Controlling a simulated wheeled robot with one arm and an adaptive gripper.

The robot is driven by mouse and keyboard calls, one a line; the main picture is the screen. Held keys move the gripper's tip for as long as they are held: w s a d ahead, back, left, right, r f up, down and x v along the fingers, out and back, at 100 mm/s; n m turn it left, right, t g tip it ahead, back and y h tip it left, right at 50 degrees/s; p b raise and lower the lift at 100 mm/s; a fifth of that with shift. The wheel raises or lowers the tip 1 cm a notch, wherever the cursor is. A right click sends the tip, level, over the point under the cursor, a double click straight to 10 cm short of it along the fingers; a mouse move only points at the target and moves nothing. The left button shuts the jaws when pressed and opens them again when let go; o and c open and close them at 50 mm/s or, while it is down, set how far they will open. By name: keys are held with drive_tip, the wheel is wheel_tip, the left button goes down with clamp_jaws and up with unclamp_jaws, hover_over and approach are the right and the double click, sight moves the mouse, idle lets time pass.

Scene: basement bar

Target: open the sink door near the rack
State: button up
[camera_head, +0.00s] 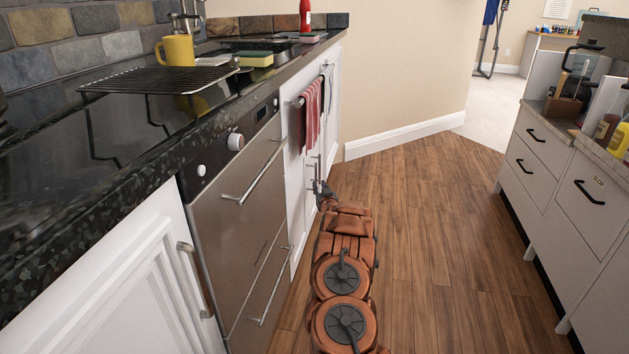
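White cabinet doors (296,200) stand beyond the steel appliance, under the counter's far end, with vertical metal handles (315,172). They look shut, though they are seen at a steep angle. A flat black wire rack (150,80) lies on the dark counter. A bar with a red striped towel (310,118) is on the cabinet front above the handles. My gripper (323,188) is small and dark at the far end of my arm, beside the door handles. I cannot tell whether it touches a handle or whether its fingers are open.
A steel appliance (235,215) with two bar handles fronts the left, with another white door (115,290) nearer. A yellow mug (177,50), a sponge (255,59) and a red bottle (305,15) are on the counter. White drawers (540,160) line the right. Wood floor (430,230) between is clear.

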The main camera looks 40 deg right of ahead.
sight(316, 179)
drive_tip(key=shift+b+x, duration=0.65)
drive_tip(key=shift+x, duration=1.1)
drive_tip(key=shift+w+d+f, duration=0.1)
drive_tip(key=shift+w+d, duration=0.25)
drive_tip(key=shift+w, duration=0.05)
drive_tip(key=shift+w+d+f+b, duration=0.1)
drive_tip(key=shift+w+b, duration=0.15)
drive_tip(key=shift+b, duration=0.05)
drive_tip(key=shift+b+x, duration=0.3)
drive_tip(key=shift+x, duration=0.6)
clamp_jaws()
